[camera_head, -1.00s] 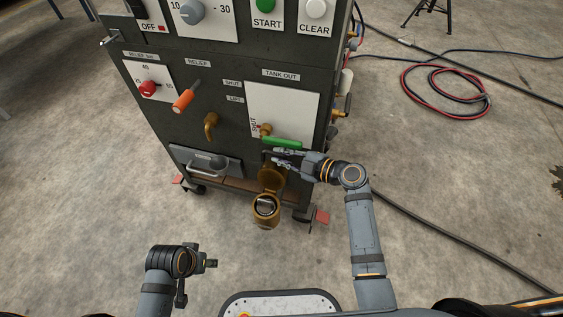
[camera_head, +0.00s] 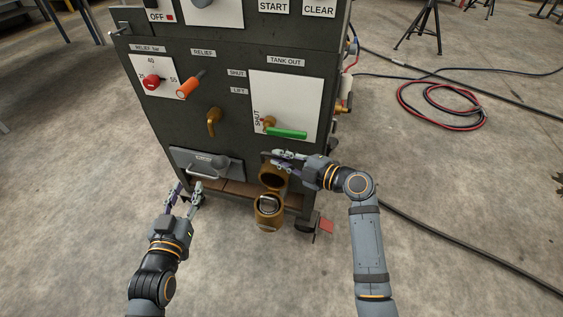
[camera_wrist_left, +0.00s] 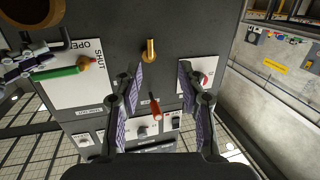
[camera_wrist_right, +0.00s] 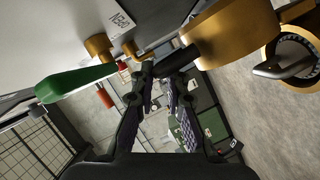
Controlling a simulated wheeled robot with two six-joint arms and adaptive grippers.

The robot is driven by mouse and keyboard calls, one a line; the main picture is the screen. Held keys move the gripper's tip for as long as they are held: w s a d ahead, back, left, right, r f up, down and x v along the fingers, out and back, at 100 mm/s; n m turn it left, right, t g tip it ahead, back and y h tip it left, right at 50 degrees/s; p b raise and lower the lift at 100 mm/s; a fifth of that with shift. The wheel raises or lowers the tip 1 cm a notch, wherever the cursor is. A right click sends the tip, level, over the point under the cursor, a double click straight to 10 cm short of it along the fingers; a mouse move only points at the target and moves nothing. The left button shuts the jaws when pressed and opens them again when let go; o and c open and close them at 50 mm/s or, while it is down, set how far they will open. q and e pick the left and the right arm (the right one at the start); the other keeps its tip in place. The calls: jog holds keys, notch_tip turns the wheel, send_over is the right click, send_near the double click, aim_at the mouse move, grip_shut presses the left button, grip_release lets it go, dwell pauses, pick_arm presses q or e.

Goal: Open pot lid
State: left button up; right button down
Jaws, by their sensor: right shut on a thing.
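The brass pot (camera_head: 268,212) hangs low at the front of the dark cabinet, with its mouth uncovered. Its brass lid (camera_head: 272,179) is tilted up against the cabinet side of the pot; it also shows in the right wrist view (camera_wrist_right: 238,35). My right gripper (camera_head: 276,160) is shut on the lid's dark handle (camera_wrist_right: 172,60), with the fingers on either side of it. My left gripper (camera_head: 186,189) is open and empty, left of the pot and in front of the cabinet's lower left; its spread fingers show in the left wrist view (camera_wrist_left: 160,88).
A green lever (camera_head: 287,133) sits just above my right gripper. A brass spout (camera_head: 213,121), an orange-handled lever (camera_head: 190,84) and a red knob (camera_head: 151,81) stick out of the panel. A drawer with a handle (camera_head: 208,165) is near my left gripper. Floor in front is clear.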

jog(key=shift+s+f, duration=0.1)
pick_arm(q)
notch_tip(320, 180, up, 3)
jog(key=shift+f+t, duration=0.1)
jog(key=shift+t, duration=0.5)
pick_arm(e)
jog(key=c, duration=1.4)
grip_release()
jog(key=shift+d, duration=0.1)
jog(key=shift+o, duration=0.2)
jog(key=shift+s+d, duration=0.1)
jog(key=v, duration=1.1)
jog(key=shift+s+d, duration=0.25)
jog(key=shift+d, duration=0.05)
